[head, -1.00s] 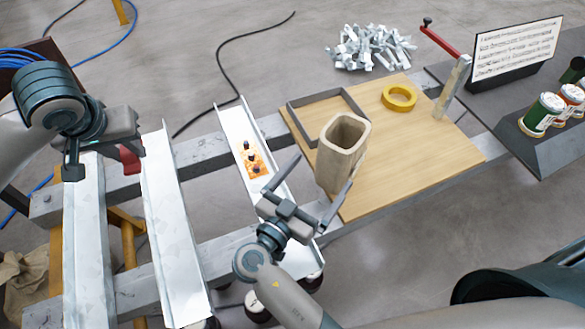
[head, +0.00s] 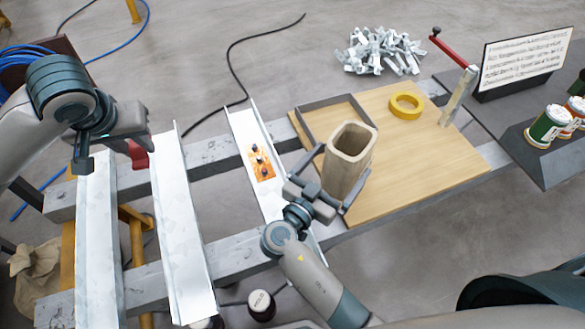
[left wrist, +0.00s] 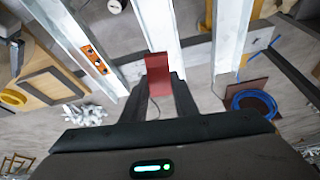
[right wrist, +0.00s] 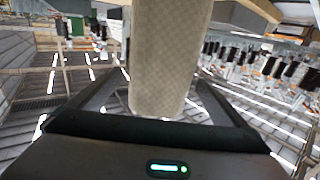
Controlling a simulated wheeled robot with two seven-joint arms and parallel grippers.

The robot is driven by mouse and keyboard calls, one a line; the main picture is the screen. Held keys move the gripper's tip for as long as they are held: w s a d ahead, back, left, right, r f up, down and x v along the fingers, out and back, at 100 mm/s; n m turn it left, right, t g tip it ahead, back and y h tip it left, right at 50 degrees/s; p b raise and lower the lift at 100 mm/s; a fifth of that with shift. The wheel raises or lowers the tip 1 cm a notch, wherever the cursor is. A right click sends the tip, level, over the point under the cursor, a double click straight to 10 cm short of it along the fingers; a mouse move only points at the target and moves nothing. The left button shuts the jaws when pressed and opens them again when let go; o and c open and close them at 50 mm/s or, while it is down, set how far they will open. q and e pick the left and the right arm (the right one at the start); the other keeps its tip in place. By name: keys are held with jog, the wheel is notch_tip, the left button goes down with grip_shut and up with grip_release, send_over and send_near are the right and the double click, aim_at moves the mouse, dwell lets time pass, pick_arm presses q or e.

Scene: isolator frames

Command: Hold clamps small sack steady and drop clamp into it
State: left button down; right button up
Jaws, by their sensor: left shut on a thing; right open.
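The small sack (head: 345,172) is a tan, open-topped upright bag on the wooden board. My right gripper (head: 328,179) is open, with its fingers on either side of the sack; whether they touch it I cannot tell. In the right wrist view the sack (right wrist: 165,60) stands between the open fingers (right wrist: 160,95). My left gripper (head: 112,160) is shut on a red clamp (head: 138,154), held above the metal rails at the left. The red clamp also shows between the fingers in the left wrist view (left wrist: 158,72). The inside of the sack is mostly hidden.
The wooden board (head: 440,160) carries a grey frame (head: 308,132) and yellow tape (head: 406,106). A red-handled lever post (head: 458,95), cans (head: 548,124) and a text sign (head: 525,60) stand right. Metal channels (head: 183,230) lie between the left gripper and sack. Metal pieces (head: 380,50) lie on the floor.

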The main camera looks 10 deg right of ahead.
aim_at(361, 137)
pick_arm(q)
jog(key=shift+r+p, duration=0.75)
jog(key=shift+r, duration=0.25)
pick_arm(e)
jog(key=shift+x, duration=2.65)
jog(key=c, duration=1.2)
pick_arm(q)
jog(key=w+d+m+h, duration=0.25)
jog(key=d+m, duration=0.25)
jog(key=d, duration=1.9)
jog(key=s+d+r+m, duration=0.1)
jog(key=s+d+m, duration=0.1)
jog(key=d, duration=0.8)
jog(key=s+d+r+m+g, duration=0.1)
jog(key=s+d+r+m, duration=0.1)
jog(key=d, duration=0.8)
jog(key=shift+s+h, duration=0.2)
jog(key=shift+h, duration=0.15)
jog(key=shift+f, duration=0.2)
